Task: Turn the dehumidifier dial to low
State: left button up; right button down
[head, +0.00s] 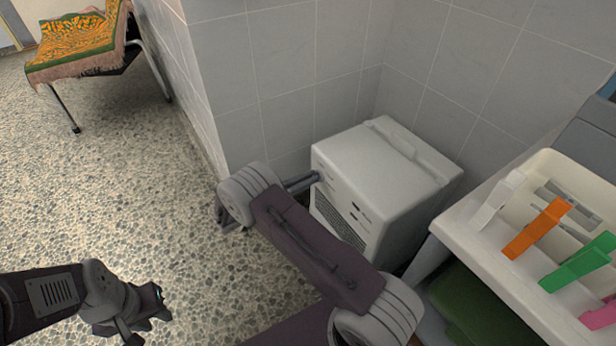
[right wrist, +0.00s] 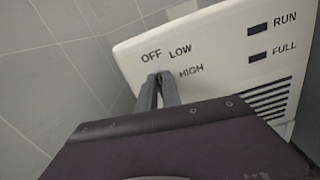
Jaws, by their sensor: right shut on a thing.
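The dehumidifier (head: 375,165) is a white box standing in the corner of the tiled walls, its front panel facing left. In the right wrist view its panel (right wrist: 215,50) shows the labels OFF, LOW and HIGH. My right gripper (right wrist: 160,77) is at the panel, just below OFF and LOW and left of HIGH, shut on the dial. The dial is hidden by the fingers, so its setting cannot be read. In the head view the right fingers (head: 318,177) reach the dehumidifier's front face. My left gripper (head: 150,305) hangs low over the floor, away from it; its jaws are unclear.
A white tray (head: 463,235) with orange, green, white and pink clips stands right of the dehumidifier, with a green thing (head: 470,305) below. A bench with a patterned towel (head: 75,45) is at the far left. The pebbled floor (head: 120,170) between is clear.

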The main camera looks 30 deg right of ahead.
jog(key=shift+s+f+m+p, duration=0.15)
jog(key=shift+m+p, duration=0.55)
jog(key=shift+m, duration=1.05)
jog(key=shift+s+m+p, duration=0.2)
jog(key=shift+m+p, duration=0.45)
jog(key=shift+m, duration=1.4)
jog(key=c, duration=1.5)
grip_release()
jog(key=shift+a, duration=0.1)
